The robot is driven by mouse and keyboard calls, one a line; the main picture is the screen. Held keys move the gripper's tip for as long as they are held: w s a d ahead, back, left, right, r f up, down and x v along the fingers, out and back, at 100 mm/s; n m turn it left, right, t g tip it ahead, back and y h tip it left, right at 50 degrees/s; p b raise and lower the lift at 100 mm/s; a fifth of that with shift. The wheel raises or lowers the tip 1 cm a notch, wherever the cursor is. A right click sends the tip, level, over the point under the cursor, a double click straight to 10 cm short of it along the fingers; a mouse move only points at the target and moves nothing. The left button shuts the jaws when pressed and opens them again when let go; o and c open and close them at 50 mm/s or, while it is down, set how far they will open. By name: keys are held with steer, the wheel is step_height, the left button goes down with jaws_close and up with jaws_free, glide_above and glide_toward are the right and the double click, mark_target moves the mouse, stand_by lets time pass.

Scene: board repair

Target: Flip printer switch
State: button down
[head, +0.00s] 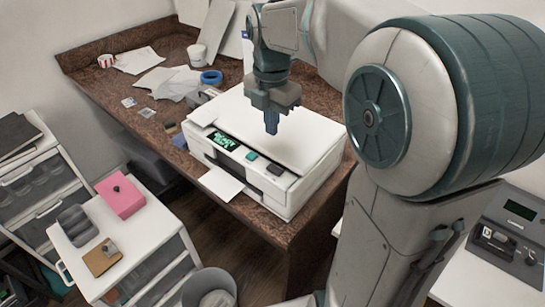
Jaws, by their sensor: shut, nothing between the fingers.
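The white printer (305,150) stands near the front right end of the brown desk in the head view. Its front panel has a small green-lit display (224,141), a green piece (251,155) and a dark piece (275,171), either of which may be the switch; I cannot tell which. A white sheet or tray (221,184) sticks out of its front. My gripper (271,130) points down over the printer's top, behind the front panel. Its fingers are shut and empty. I cannot tell its exact height above the lid.
The brown desk (95,62) holds papers, a blue tape roll (212,76) and a white cup (196,56) at the back. A white drawer unit (148,232) with a pink box (120,195) stands front left. A grey bin (210,285) is below the printer.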

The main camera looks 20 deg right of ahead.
mark_target(272, 167)
step_height(272, 167, down, 11)
steer(key=shift+p, duration=0.35)
